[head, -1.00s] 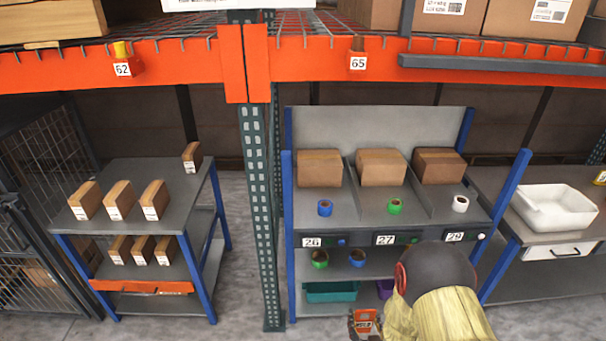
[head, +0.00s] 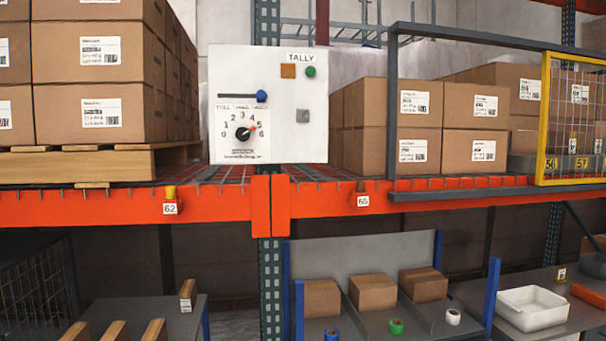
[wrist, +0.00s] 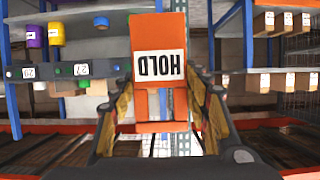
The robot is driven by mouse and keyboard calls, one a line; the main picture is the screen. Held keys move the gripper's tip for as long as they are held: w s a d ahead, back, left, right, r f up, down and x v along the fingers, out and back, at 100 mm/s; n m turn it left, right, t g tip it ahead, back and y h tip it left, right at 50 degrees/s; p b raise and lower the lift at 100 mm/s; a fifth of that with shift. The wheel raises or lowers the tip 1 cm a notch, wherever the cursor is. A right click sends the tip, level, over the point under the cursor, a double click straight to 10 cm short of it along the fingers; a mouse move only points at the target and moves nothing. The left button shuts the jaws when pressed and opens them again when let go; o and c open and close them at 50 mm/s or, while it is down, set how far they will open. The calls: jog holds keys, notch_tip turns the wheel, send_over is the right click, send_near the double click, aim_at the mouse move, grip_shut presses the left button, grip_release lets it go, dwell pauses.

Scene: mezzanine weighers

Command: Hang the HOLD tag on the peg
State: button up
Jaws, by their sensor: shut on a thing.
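The HOLD tag (wrist: 158,65) is orange with a white label, and its lettering reads upside down in the wrist view. My gripper (wrist: 162,105) is shut on it, with a finger at each side. Neither shows in the head view now. In the head view, a white TALLY board (head: 225,80) stands above the orange beam. I cannot tell which part is the peg.
The orange beam (head: 330,200) carries holders labelled 62 (head: 170,207) and 65 (head: 362,200). Stacked cartons (head: 90,70) stand left of the board, and more cartons (head: 420,105) right of it. Below are a bench with boxes (head: 372,292) and a white tub (head: 532,310).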

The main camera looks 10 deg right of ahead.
dwell(0.4)
notch_tip(320, 180, up, 6)
jog(key=w, duration=0.1)
jog(key=shift+w, duration=0.35)
